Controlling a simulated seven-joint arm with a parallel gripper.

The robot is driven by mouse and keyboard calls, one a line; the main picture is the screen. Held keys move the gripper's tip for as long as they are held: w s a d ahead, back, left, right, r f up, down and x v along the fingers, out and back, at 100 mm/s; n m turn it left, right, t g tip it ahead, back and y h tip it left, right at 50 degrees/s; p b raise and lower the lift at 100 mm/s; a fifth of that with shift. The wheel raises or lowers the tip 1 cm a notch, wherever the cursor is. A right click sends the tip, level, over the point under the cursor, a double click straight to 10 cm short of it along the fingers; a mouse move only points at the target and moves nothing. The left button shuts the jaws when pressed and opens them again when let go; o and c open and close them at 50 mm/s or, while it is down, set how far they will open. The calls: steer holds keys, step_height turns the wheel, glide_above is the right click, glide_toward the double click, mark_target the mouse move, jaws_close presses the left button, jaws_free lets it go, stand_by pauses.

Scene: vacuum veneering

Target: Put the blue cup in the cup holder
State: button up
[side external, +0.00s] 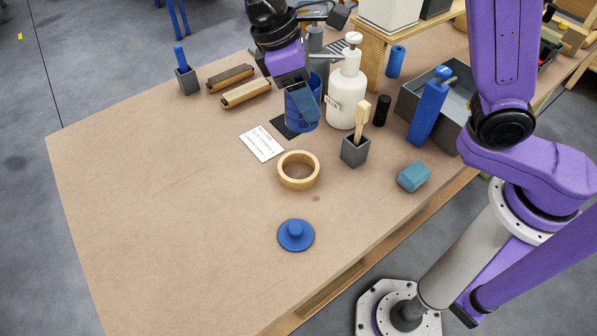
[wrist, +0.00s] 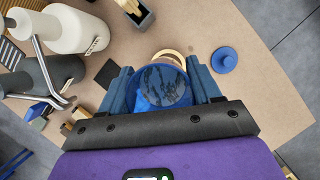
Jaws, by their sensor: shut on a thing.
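The blue cup (side external: 303,119) is between the fingers of my gripper (side external: 299,98), with its lower part showing beside the white bottle. In the wrist view the cup (wrist: 162,85) sits between both blue fingers of my gripper (wrist: 162,90), which are shut on it. I look into its open top, and the inside looks dark and patterned. A round wooden ring (side external: 298,183), which looks like the cup holder, lies on the table nearer the front. In the wrist view the ring (wrist: 170,54) is partly hidden behind the cup. Cup height above the table is unclear.
A white bottle (side external: 343,98) stands close beside the cup, with a dark mat (side external: 284,127) below left. A grey pot with wooden sticks (side external: 355,151) stands right of the ring. A blue knobbed lid (side external: 295,236) lies in front.

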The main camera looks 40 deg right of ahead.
steer(key=s+d+f+m, duration=0.2)
steer(key=s+d, duration=0.5)
steer(key=s, duration=0.4)
steer(key=w+a+f, duration=0.2)
steer(key=w+f, duration=0.1)
steer(key=w+a+f, duration=0.3)
steer(key=w, duration=0.1)
steer(key=w+a+f, duration=0.3)
steer(key=shift+w+f, duration=0.2)
steer(key=shift+w, duration=0.2)
steer(key=shift+f, duration=1.6)
steer(key=shift+f, duration=0.15)
steer(key=o, duration=1.1)
